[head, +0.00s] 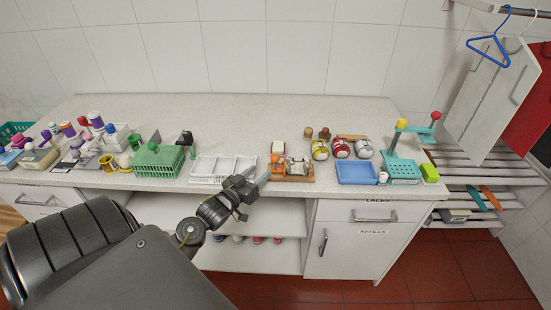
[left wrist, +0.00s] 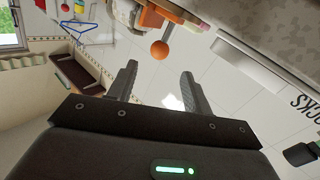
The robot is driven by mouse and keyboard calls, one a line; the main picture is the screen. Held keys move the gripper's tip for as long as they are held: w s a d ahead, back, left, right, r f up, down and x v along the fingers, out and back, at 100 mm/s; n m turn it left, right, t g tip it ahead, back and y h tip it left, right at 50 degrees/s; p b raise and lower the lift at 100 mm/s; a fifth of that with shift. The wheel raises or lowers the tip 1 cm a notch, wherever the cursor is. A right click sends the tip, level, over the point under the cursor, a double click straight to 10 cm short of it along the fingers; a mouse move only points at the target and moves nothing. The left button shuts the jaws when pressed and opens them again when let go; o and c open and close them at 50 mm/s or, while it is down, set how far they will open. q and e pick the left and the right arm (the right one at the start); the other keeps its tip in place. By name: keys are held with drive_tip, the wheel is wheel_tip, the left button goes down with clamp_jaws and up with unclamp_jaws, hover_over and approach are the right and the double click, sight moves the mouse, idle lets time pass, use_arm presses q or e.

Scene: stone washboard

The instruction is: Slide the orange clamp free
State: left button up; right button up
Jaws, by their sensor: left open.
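The orange clamp (head: 275,168) stands at the left end of a small wooden board (head: 292,179) near the counter's front edge, beside a metal piece (head: 298,166). In the left wrist view the orange clamp (left wrist: 152,18) shows at the top, with an orange ball (left wrist: 159,49) at its near end. My left gripper (head: 258,180) is in front of the counter edge, just left of the board. In the left wrist view its two fingers (left wrist: 158,74) are apart and empty, with the ball beyond the gap and not touched. My right gripper is not in view.
A white divided tray (head: 223,184) lies left of the board, and a blue tray (head: 357,172) lies to its right. A green basket (head: 158,161) stands farther left. The back middle of the counter (head: 235,120) is clear.

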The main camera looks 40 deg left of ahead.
sight(272, 160)
use_arm(q)
drive_tip(key=w, duration=0.3)
drive_tip(key=w+p, duration=0.1)
drive_tip(key=w, duration=0.2)
drive_tip(key=w+p, duration=0.1)
drive_tip(key=w, duration=0.1)
drive_tip(key=shift+w+a+r, duration=0.1)
drive_tip(key=shift+w+a, duration=0.15)
drive_tip(key=shift+w, duration=0.75)
drive_tip(key=shift+c, duration=0.4)
clamp_jaws()
